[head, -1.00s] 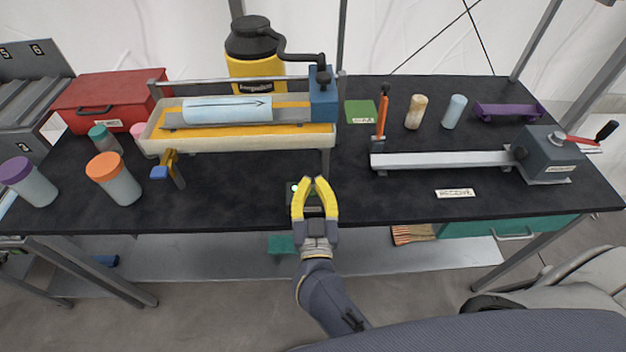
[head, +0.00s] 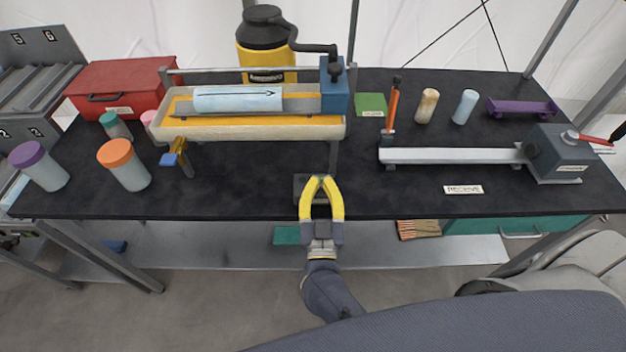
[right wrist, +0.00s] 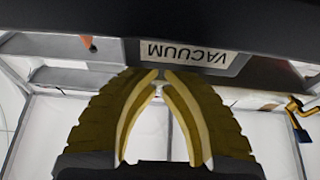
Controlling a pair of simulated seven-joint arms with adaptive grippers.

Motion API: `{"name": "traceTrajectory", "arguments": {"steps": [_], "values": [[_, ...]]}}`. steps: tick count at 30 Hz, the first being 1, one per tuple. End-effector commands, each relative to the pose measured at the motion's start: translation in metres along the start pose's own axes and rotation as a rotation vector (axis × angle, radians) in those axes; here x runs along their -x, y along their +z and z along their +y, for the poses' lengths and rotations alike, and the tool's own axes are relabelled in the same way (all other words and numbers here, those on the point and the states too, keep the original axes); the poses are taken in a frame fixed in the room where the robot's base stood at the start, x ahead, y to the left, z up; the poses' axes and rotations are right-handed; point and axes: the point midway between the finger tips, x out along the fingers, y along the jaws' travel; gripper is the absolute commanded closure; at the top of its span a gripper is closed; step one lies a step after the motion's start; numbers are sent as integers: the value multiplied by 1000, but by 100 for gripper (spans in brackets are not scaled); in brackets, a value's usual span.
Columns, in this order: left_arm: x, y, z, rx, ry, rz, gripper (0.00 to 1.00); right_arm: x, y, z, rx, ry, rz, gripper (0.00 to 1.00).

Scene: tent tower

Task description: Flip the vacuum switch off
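The vacuum switch is a small dark grey box (head: 299,187) at the front edge of the black table, partly hidden behind my right gripper. No light shows on it now. In the right wrist view a white label reading VACUUM (right wrist: 195,56) appears upside down, just beyond the fingertips, under a dark surface. My right gripper (head: 322,180) has yellow fingers, with tips almost together and nothing between them. It is at the box, and its fingers also show in the right wrist view (right wrist: 161,73). I cannot tell whether they touch the switch. My left gripper is not in view.
Behind the switch stands a long tray (head: 250,130) holding a pale blue cylinder. A grey rail (head: 450,156) with a lever box lies at the right. Capped jars (head: 129,174) and a red toolbox (head: 130,85) stand left.

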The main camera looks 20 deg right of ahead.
Motion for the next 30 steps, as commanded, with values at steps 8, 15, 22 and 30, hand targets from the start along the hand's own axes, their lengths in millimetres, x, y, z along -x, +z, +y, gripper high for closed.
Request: {"name": "traceTrajectory", "arguments": {"steps": [8, 15, 22, 30], "values": [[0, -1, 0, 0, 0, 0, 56, 0, -2, -1, -2, 0, -2, 100], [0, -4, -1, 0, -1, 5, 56, -2, -24, 0, -4, 2, 0, 100], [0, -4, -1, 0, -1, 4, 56, 12, -35, 1, 3, 1, -6, 100], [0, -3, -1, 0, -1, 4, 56, 51, -24, 1, 3, 1, -6, 100]]}}
